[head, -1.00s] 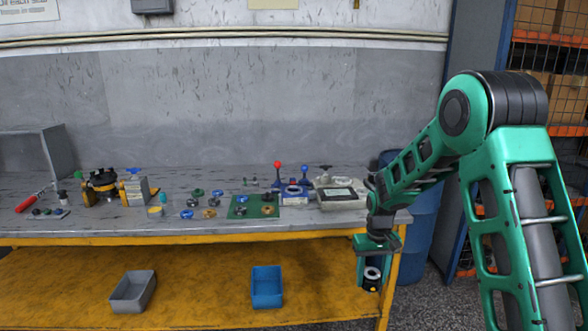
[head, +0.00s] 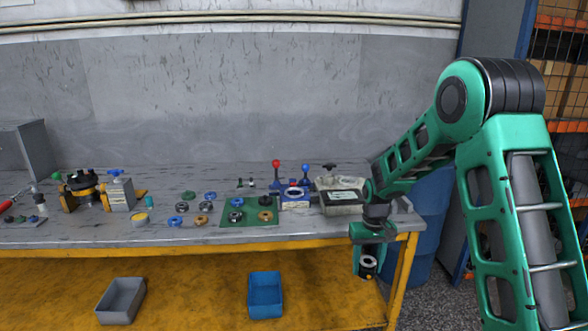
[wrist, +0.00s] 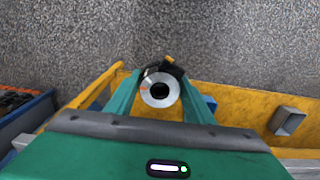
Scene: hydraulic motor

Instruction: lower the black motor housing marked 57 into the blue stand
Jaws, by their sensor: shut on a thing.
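My gripper (head: 368,250) is shut on the black motor housing (head: 367,268), in front of the bench's right end and lower than its top. In the wrist view the housing (wrist: 160,88) sits between the two green fingers, its silver ring with a dark central hole facing the camera. A small yellow part shows at its edge. The number 57 cannot be read. The blue stand (head: 295,203), with a pale ring on top, is on the bench, up and left of my gripper in the head view and apart from the housing.
A green mat (head: 247,221) with round parts lies left of the stand. Red and blue knobbed levers stand behind it, and a grey box (head: 342,208) at its right. Grey (head: 121,301) and blue (head: 266,296) bins sit on the yellow lower shelf. A blue barrel (head: 432,215) stands at right.

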